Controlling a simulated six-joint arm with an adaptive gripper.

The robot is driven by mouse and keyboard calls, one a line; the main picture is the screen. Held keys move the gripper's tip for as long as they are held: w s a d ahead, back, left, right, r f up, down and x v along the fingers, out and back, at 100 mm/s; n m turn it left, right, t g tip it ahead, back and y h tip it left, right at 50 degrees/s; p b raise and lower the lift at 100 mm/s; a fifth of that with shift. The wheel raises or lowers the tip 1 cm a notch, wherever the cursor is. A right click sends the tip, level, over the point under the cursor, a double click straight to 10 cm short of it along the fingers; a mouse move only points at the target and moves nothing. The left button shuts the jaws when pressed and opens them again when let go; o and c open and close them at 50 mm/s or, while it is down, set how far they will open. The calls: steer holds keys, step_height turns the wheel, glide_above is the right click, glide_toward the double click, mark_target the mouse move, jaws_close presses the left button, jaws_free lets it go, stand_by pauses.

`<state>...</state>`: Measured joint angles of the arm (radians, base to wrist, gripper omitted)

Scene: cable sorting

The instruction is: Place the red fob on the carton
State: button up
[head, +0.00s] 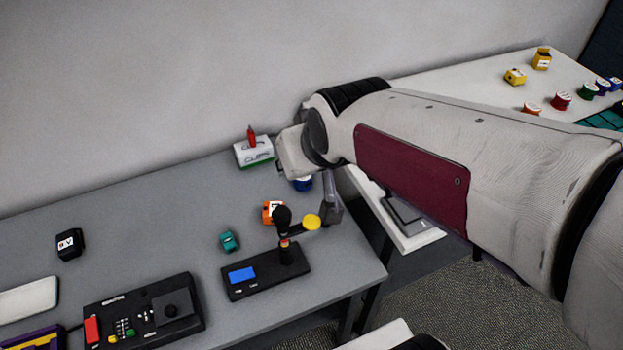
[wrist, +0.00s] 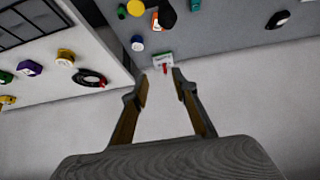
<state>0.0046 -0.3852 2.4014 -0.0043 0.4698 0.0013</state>
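The red fob (head: 251,137) stands roughly upright on top of the white carton (head: 253,156), which is marked "CLIPS" and sits at the back of the grey desk near the wall. In the wrist view the red fob (wrist: 165,69) shows as a small red spot against the carton (wrist: 162,59), beyond my fingertips. My gripper (wrist: 159,77) is open, with nothing between its fingers, and is apart from the fob. In the head view my fingers cannot be made out; my wrist is just right of the carton.
An orange item (head: 268,212), a teal item (head: 229,241) and a blue item (head: 303,184) lie near the desk's right end. A black device with a stick and yellow disc (head: 312,222) stands in front. A white table (head: 480,75) with several small items is at the right.

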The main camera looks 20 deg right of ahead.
steer(key=s+g, duration=0.2)
steer(key=s, duration=1.2)
steer(key=shift+s, duration=0.35)
